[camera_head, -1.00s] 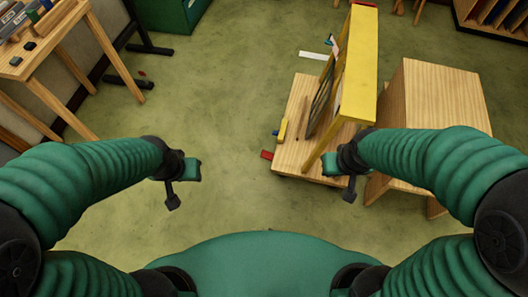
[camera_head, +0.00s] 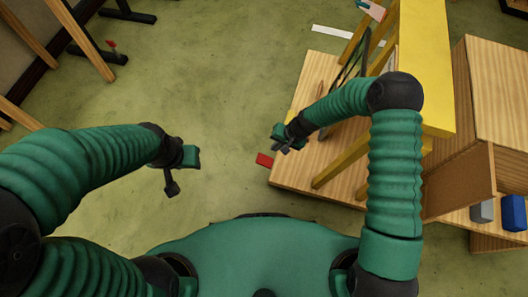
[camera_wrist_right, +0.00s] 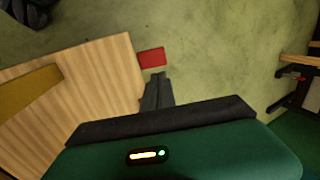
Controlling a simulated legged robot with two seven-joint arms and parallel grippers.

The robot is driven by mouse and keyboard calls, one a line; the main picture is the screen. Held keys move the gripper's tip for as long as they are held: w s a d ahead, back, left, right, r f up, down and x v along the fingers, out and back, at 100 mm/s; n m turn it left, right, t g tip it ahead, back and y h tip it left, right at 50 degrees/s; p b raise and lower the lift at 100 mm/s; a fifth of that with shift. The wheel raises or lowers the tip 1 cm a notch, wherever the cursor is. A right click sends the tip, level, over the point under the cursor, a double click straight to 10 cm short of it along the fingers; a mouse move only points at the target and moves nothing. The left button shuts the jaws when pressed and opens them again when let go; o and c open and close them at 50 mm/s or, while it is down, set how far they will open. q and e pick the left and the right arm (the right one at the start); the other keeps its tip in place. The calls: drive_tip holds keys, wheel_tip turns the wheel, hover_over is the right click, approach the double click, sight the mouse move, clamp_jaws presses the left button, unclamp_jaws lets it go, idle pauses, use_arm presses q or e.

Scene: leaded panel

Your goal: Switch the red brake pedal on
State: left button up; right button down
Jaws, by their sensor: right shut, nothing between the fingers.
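The red brake pedal (camera_head: 264,160) sticks out from the left edge of the wooden base (camera_head: 310,92) that carries a yellow frame. In the right wrist view the red pedal (camera_wrist_right: 152,58) lies just beyond the fingertips. My right gripper (camera_head: 283,143) is shut and empty, above the base's left edge and close to the pedal; I cannot tell whether it touches. Its closed fingers also show in the right wrist view (camera_wrist_right: 158,84). My left gripper (camera_head: 180,172) hangs over bare floor to the left, well apart from the pedal; its jaw state is unclear.
A yellow upright frame (camera_head: 426,60) stands on the base behind my right arm. A wooden cabinet (camera_head: 500,90) is at the right, with a grey block (camera_head: 481,211) and a blue block (camera_head: 513,213) low down.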

drive_tip(key=b+x, duration=0.8)
drive_tip(key=x, duration=0.6)
drive_tip(key=shift+w+f, duration=0.1)
